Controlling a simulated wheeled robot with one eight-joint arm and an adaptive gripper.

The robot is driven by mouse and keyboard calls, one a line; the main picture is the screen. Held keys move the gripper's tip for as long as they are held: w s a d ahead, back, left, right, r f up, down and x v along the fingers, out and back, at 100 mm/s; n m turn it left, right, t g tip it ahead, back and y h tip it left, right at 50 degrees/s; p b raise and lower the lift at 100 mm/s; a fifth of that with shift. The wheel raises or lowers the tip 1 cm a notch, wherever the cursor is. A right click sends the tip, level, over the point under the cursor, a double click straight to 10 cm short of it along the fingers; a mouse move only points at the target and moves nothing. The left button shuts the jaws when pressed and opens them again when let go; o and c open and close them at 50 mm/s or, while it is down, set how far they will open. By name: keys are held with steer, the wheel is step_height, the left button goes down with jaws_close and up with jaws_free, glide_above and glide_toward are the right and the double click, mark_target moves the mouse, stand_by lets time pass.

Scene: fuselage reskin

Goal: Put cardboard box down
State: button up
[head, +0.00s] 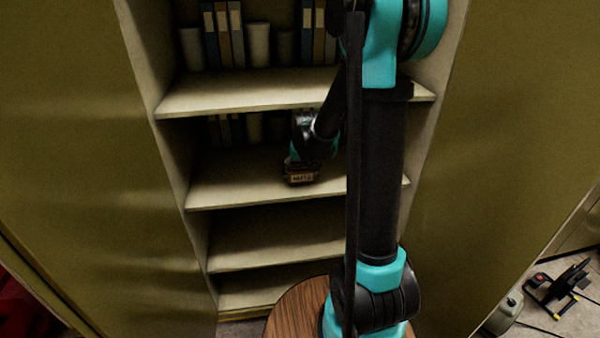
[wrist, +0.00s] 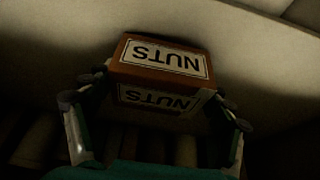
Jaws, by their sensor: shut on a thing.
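The cardboard box (wrist: 158,78) is small and brown, with white labels reading "NUTS" that appear upside down in the wrist view. My gripper (wrist: 150,98) has a finger on each side of the box and is shut on it. In the head view the box (head: 301,178) shows at the end of my arm, in front of or over the second shelf from the top among those visible (head: 250,180). I cannot tell whether the box touches the shelf. Most of my gripper (head: 302,165) is small and dark there.
The cabinet's upper shelf (head: 260,92) carries binders (head: 222,35) and cylindrical containers (head: 258,45). More items stand at the back of the shelf below. The lower shelf (head: 270,245) looks empty. Cabinet doors (head: 90,150) stand at both sides. My arm hides the right part.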

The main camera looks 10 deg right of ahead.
steer(key=shift+w+f, duration=0.45)
steer(key=shift+w, duration=0.4)
steer(key=shift+f, duration=0.3)
steer(key=o, duration=1.5)
steer(key=shift+s+f, duration=0.1)
steer(key=shift+o, duration=0.2)
